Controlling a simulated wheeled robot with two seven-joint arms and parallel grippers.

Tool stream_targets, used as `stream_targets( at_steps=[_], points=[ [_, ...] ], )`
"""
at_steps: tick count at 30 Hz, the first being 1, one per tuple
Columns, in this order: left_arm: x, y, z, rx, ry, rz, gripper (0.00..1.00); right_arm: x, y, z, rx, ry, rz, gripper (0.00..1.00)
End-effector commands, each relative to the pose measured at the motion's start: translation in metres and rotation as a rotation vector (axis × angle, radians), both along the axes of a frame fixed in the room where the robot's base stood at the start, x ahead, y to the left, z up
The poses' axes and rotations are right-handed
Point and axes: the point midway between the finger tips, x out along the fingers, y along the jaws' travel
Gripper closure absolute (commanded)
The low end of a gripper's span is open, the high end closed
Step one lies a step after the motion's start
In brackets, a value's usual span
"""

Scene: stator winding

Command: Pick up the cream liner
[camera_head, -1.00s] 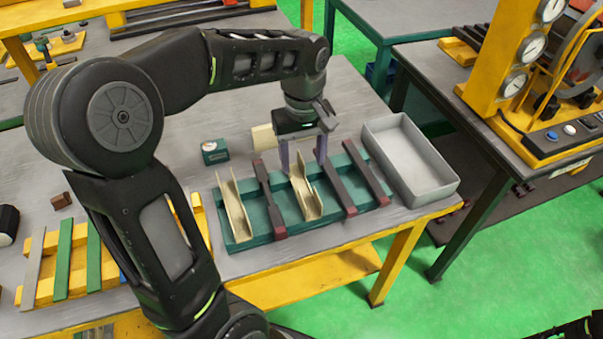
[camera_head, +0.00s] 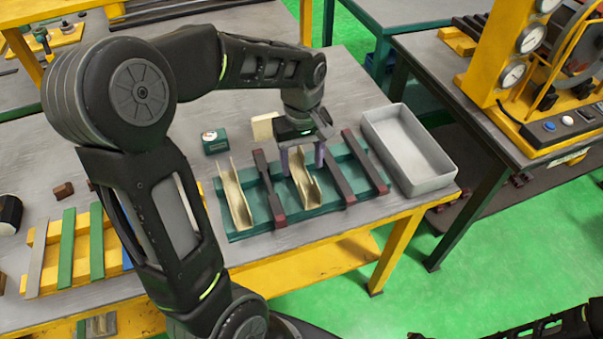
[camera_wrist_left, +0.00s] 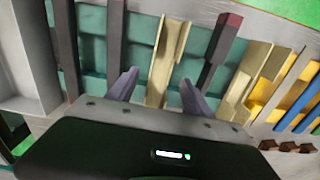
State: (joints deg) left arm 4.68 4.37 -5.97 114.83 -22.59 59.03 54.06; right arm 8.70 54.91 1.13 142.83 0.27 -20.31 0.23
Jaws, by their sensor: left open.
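Two cream liners, folded channel-shaped strips, lie on a green tray (camera_head: 262,228). One cream liner (camera_head: 304,188) is in the tray's middle, and another cream liner (camera_head: 235,203) is at its left end. My left gripper (camera_head: 301,176) is open above the far part of the middle liner, pointing down. In the left wrist view the open fingers (camera_wrist_left: 160,92) stand on either side of the middle liner (camera_wrist_left: 165,62), with nothing held. The other liner (camera_wrist_left: 248,75) is to the right there. I cannot tell whether the fingers touch the tray. My right gripper is not in view.
Dark bars with red ends (camera_head: 268,190) lie beside the liners on the tray. A grey bin (camera_head: 447,186) stands right of the tray. A small green gauge box (camera_head: 215,142) and a cream block (camera_head: 263,127) stand behind. Yellow racks with strips (camera_head: 40,262) lie left.

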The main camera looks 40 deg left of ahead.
Motion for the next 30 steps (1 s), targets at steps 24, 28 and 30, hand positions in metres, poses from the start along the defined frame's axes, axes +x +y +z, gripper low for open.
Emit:
stream_targets(
  at_steps=[24, 28, 30],
  points=[
    [0.000, 0.001, -0.035, 0.000, 0.000, 0.000, 0.41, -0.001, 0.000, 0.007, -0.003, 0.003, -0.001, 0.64],
    [0.000, 0.001, -0.035, 0.000, 0.000, 0.000, 0.46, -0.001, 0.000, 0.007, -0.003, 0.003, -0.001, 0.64],
    [0.000, 0.001, -0.035, 0.000, 0.000, 0.000, 0.52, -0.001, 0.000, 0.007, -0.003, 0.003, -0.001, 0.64]
  ],
)
